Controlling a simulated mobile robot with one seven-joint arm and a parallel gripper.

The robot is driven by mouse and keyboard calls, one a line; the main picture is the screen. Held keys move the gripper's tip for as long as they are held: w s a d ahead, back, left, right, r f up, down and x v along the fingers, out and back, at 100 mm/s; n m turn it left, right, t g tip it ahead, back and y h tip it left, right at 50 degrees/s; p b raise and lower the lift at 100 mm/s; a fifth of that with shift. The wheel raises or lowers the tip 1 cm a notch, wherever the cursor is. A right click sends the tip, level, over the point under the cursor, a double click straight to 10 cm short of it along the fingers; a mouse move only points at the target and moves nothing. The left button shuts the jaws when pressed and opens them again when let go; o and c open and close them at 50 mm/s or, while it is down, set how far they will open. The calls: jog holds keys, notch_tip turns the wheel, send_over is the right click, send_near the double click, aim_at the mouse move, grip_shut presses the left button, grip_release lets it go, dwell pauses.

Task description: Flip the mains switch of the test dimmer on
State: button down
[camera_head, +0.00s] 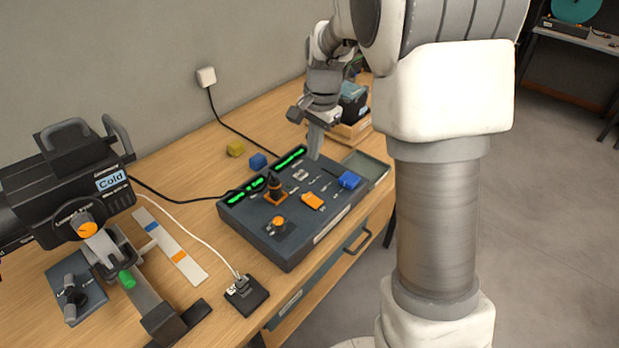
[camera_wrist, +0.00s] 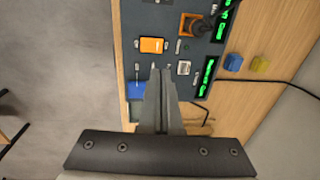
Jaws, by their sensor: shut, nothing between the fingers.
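A dark grey control panel (camera_head: 300,235) lies on the wooden bench, with two green-lit displays along its back edge. It carries a black lever on an orange base (camera_head: 275,190), an orange cap (camera_head: 313,201), a blue block (camera_head: 349,180), an orange knob (camera_head: 279,222) and a small pale switch-like part (camera_head: 300,175), which also shows in the wrist view (camera_wrist: 184,68). I cannot tell which part is the test dimmer's mains switch. My gripper (camera_head: 314,152) is shut and empty above the panel's back right. In the wrist view its fingertips (camera_wrist: 160,76) overlap the panel between the blue block and pale part.
A black lamp labelled Cold (camera_head: 88,180) stands at the left. A small black box (camera_head: 246,296) with a white cable sits at the bench's front. Yellow (camera_head: 235,149) and blue (camera_head: 258,161) cubes lie behind the panel. A tray (camera_head: 366,165) is at its right.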

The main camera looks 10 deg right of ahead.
aim_at(308, 196)
jog(key=f, duration=0.4)
jog(key=w+f, duration=0.1)
jog(key=f, duration=0.4)
jog(key=a+f, duration=0.1)
jog(key=f, duration=0.3)
jog(key=shift+w+f, duration=0.15)
jog(key=shift+f, duration=0.2)
jog(key=shift+w+f, duration=0.1)
jog(key=shift+f, duration=0.2)
jog(key=shift+r, duration=0.1)
jog(key=shift+s+d+r, duration=0.25)
jog(key=shift+s+d, duration=0.15)
jog(key=shift+s, duration=0.25)
jog(key=shift+r, duration=0.1)
